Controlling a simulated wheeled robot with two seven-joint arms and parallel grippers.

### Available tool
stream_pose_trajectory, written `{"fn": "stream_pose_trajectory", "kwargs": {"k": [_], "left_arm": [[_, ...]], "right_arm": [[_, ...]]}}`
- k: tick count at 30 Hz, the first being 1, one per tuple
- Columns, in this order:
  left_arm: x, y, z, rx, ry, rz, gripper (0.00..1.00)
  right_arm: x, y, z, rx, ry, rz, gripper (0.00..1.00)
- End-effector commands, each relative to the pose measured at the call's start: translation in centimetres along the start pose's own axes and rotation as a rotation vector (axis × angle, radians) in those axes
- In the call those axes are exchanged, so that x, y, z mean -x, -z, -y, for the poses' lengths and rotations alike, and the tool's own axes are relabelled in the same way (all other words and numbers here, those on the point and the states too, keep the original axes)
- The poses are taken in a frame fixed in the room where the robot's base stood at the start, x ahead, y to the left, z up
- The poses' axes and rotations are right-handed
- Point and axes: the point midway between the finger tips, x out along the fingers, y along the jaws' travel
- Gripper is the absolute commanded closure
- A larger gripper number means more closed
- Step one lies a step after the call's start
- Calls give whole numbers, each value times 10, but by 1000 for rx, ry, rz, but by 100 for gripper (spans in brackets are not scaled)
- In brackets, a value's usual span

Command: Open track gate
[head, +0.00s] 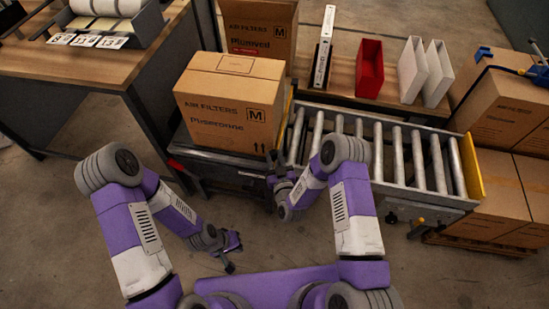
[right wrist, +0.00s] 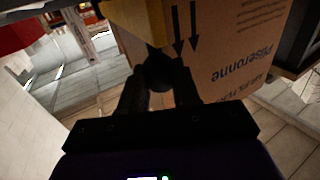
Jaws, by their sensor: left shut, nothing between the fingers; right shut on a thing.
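The roller track (head: 381,150) runs across the right half of the head view. A yellow gate plate (head: 289,104) stands at its left end, beside a large air-filter carton (head: 228,100). My right gripper (head: 271,181) is at the track's front left corner, below the carton. In the right wrist view, its fingers (right wrist: 159,85) are shut on a dark round knob (right wrist: 157,70) just under the yellow plate (right wrist: 133,20). The carton (right wrist: 232,50) is right behind. My left gripper (head: 233,255) is low over the floor, shut and empty.
A second yellow plate (head: 473,168) closes the track's right end. A bench behind holds a red bin (head: 370,68), white holders (head: 411,68) and a binder (head: 323,55). Stacked cartons (head: 498,110) stand at the right, a desk (head: 85,62) at the left. Floor at lower left is clear.

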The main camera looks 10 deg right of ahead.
Motion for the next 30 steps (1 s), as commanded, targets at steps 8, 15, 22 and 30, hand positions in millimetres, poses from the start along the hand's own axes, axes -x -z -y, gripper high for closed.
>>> {"fn": "stream_pose_trajectory", "kwargs": {"k": [8, 15, 22, 30], "left_arm": [[33, -1, -12, 0, 0, 0, 100], [47, -2, -18, 0, 0, 0, 100], [46, -2, -17, 0, 0, 0, 100], [46, -2, -17, 0, 0, 0, 100]], "right_arm": [[-6, 39, -3, -30, -1, 63, 100], [-9, 56, -5, -53, -1, 103, 100], [-9, 55, -5, -55, -1, 106, 100], [-9, 55, -4, -55, 0, 106, 46]]}}
